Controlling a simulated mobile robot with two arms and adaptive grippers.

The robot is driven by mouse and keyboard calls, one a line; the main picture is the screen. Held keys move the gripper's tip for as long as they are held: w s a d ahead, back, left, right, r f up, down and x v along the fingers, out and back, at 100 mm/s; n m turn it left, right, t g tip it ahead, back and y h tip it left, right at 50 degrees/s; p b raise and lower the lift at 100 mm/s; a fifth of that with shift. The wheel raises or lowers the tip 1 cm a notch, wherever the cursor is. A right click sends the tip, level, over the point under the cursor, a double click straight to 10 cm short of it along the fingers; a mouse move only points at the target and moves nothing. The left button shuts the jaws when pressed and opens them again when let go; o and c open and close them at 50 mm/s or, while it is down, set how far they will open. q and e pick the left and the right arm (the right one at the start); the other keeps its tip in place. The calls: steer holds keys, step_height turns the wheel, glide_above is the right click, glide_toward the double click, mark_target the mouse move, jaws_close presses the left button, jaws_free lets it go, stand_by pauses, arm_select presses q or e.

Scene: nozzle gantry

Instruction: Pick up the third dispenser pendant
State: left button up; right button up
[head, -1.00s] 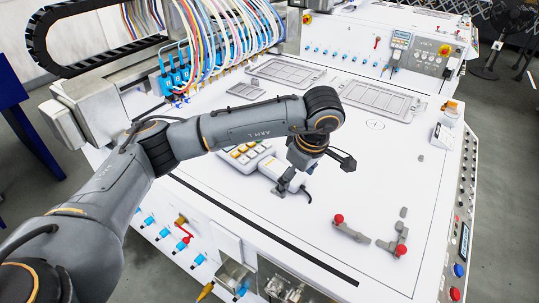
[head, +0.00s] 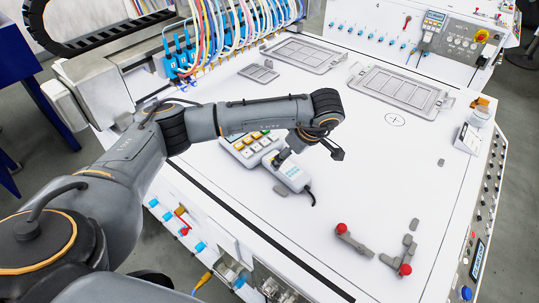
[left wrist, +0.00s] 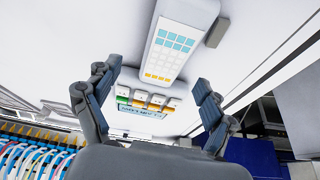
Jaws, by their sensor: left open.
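A white handheld pendant (head: 292,174) with a dark cable lies flat on the white work surface, in the middle of the head view. In the left wrist view a white pendant (left wrist: 172,45) with pale blue and yellow keys lies beyond the fingers. A keypad unit (head: 240,150) with yellow keys lies just left of the pendant. In the left wrist view a display and coloured keys (left wrist: 150,103) show low between the fingers. My left gripper (head: 310,155) is open and empty above the pendant, partly covering it; I cannot tell if it touches. My right gripper is not seen.
A grey block (head: 281,190) lies beside the pendant. Red-knobbed clamps (head: 403,268) stand at the front right. Grey trays (head: 400,92) lie toward the back. A hose gantry (head: 180,55) stands at the back left.

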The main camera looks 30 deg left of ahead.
mark_target(266, 155)
arm_select(q)
steer(key=shift+s+a+f+p, duration=0.2)
steer(key=shift+a+f+p, duration=0.2)
steer(key=shift+f+p, duration=0.3)
steer(key=x, duration=0.2)
steer(key=shift+a+f+p, duration=0.2)
steer(key=shift+f+p, duration=0.1)
steer(key=shift+a+f, duration=0.15)
steer(key=shift+f, duration=0.15)
steer(key=shift+w+f, duration=0.1)
steer(key=shift+f, duration=0.05)
jaws_close()
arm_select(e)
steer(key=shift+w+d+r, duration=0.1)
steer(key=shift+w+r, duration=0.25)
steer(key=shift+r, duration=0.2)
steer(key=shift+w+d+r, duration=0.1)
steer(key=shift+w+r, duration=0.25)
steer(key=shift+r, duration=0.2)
